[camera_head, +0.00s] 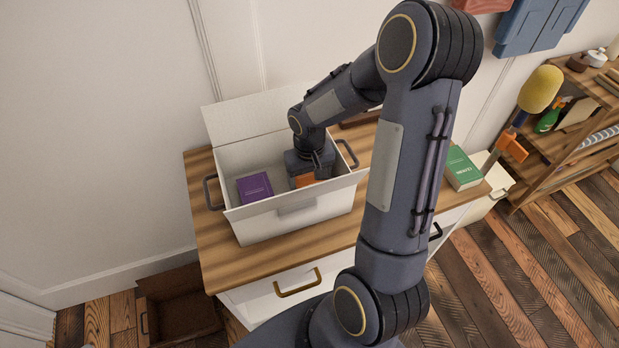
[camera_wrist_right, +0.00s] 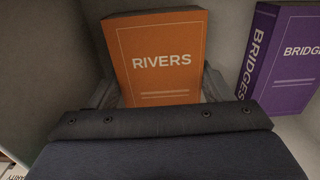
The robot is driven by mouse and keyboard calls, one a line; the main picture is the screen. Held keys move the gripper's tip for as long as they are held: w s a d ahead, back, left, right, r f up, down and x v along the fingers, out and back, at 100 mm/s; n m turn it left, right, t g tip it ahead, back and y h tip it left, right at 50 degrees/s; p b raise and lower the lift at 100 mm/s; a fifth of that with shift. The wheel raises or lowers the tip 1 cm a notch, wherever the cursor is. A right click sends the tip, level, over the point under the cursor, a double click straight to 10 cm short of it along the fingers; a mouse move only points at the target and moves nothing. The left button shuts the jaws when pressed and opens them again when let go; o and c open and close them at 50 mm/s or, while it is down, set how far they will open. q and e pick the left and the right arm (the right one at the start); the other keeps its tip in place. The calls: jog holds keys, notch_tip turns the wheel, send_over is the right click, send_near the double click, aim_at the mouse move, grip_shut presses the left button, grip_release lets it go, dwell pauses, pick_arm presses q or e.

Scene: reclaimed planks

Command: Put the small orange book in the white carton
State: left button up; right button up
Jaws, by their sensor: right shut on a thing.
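The small orange book (camera_head: 304,180) is inside the white carton (camera_head: 290,212), toward its right side. In the right wrist view the orange book (camera_wrist_right: 160,58) shows its cover with the word RIVERS. My right gripper (camera_head: 308,172) reaches down into the carton and is shut on the orange book; in the wrist view its fingers (camera_wrist_right: 160,92) stand on either side of the book. The carton is open, with flaps raised, on a wooden-topped cabinet. The book's lower end is hidden, so I cannot tell if it touches the carton floor. My left gripper is not in view.
A purple book (camera_head: 255,187) lies in the carton's left part; it also shows in the wrist view (camera_wrist_right: 285,55). A green book (camera_head: 461,168) is on the cabinet top (camera_head: 215,245) at the right. Shelves (camera_head: 560,140) stand farther right. An open brown box (camera_head: 180,305) is on the floor.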

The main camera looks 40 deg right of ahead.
aim_at(309, 178)
jog(key=shift+f, duration=0.2)
jog(key=o, duration=1.1)
jog(key=shift+c, duration=0.2)
jog(key=shift+r, duration=0.35)
notch_tip(309, 178, up, 12)
jog(key=shift+f+p, duration=0.15)
jog(key=shift+p, duration=0.2)
